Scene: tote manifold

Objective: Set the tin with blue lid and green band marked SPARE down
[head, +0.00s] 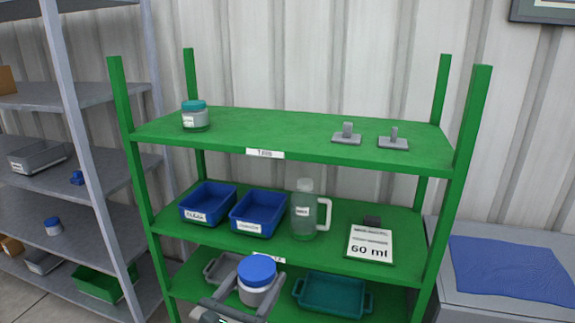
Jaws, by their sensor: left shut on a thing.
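A tin with a blue lid (257,268) and a pale grey body is held upright at the bottom middle of the head view. My left gripper (258,285) is shut on it, with one finger on each side of the body. The tin is in front of the lower part of the green rack. No green band or SPARE marking can be made out on it, as the fingers cover part of its side. My right gripper is not in view.
The green rack's top shelf (280,128) holds a teal-lidded jar (195,117) and two grey holders (347,135), with free room between. A teal tray (333,295) is lower.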

